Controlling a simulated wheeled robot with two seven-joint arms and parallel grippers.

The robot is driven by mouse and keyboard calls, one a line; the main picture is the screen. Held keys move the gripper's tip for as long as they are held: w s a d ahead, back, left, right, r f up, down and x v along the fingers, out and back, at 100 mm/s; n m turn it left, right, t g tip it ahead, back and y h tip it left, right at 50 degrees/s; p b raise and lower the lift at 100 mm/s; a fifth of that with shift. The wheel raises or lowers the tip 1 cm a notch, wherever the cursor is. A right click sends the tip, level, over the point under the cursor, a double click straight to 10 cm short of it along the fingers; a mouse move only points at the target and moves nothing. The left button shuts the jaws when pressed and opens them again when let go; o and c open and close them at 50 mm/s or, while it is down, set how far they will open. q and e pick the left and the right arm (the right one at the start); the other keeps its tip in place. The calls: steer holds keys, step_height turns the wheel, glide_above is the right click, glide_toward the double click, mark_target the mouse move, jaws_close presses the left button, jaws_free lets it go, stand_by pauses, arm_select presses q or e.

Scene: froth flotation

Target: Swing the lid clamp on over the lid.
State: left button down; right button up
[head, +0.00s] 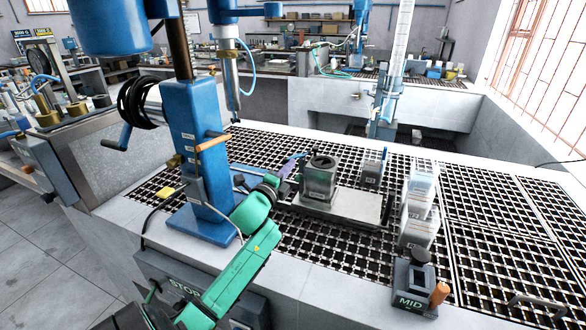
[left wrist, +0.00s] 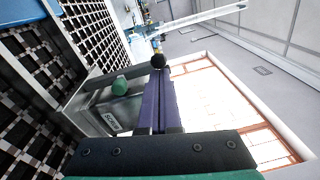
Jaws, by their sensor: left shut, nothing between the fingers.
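A dark grey block-shaped vessel (head: 319,180) with a round top stands on a metal base plate (head: 345,206) on the black grating. My left gripper (head: 297,159) comes in from the left on a green arm, just left of the vessel's top. Its purple fingers are shut and empty in the left wrist view (left wrist: 160,85). A black ball knob (left wrist: 158,60) shows at the fingertips there; whether they touch it, I cannot tell. A green knob (left wrist: 120,87) sits left of the fingers, by a labelled grey box (left wrist: 108,114). I cannot make out the lid clamp clearly. My right gripper is not in view.
A blue machine stand (head: 195,150) with an orange-handled lever rises left of the vessel. A stack of pale translucent boxes (head: 420,205) and a grey block marked MID (head: 412,288) stand to the right. The grating (head: 500,225) at far right is mostly clear.

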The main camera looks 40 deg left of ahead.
arm_select(q)
steer(key=w+a+b, duration=0.1)
steer(key=a, duration=0.5)
steer(key=shift+w+a, duration=0.25)
stand_by(0.3)
stand_by(0.6)
steer(key=b+v, duration=0.1)
steer(key=v, duration=1.3)
steer(key=shift+s+b, duration=0.25)
steer(key=shift+b, duration=0.15)
